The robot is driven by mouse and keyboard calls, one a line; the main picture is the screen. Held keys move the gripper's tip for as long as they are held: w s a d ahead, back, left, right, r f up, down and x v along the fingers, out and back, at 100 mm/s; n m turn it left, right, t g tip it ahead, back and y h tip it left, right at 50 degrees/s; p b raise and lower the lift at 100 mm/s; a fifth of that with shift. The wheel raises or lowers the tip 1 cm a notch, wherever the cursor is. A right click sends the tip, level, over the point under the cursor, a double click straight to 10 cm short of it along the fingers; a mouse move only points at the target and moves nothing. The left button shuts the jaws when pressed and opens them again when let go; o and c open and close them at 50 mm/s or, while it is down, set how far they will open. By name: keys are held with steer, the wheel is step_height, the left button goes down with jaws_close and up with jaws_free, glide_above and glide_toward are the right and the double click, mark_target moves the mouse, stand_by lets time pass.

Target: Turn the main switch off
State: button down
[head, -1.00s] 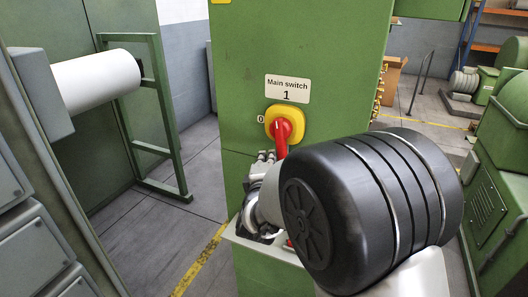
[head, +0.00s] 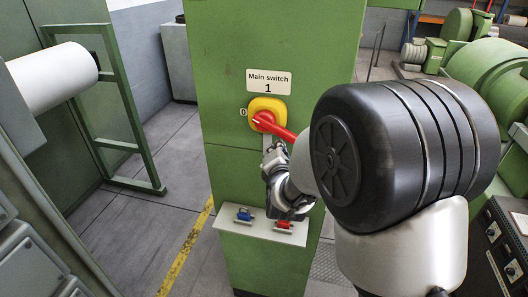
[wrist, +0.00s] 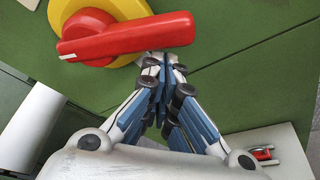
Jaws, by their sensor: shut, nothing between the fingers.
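The main switch has a red handle (head: 272,123) on a yellow round plate (head: 258,103), below a "Main switch 1" label (head: 268,82). A "0" mark is left of the plate. The handle lies slanted, near horizontal, with its long end to the lower right. In the wrist view the red handle (wrist: 130,40) shows a white line on its left end, and the yellow plate (wrist: 92,12) is partly cut off. My gripper (wrist: 164,64) is shut and empty, its tips at the handle's lower right edge; touching or just apart is unclear. In the head view my gripper (head: 274,152) is just below the handle.
The switch is on a green column (head: 225,45). A white roll on a green frame (head: 135,130) stands left. Grey floor (head: 150,220) with a yellow line is open between.

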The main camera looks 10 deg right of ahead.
mark_target(286, 137)
steer(key=shift+s+d+r+b, duration=0.2)
steer(key=shift+d+r, duration=0.4)
steer(key=shift+r, duration=0.1)
steer(key=shift+s+d+r+b, duration=0.2)
steer(key=shift+d+r, duration=0.4)
steer(key=shift+r, duration=0.2)
steer(key=shift+w+r, duration=0.1)
steer(key=shift+r, duration=0.2)
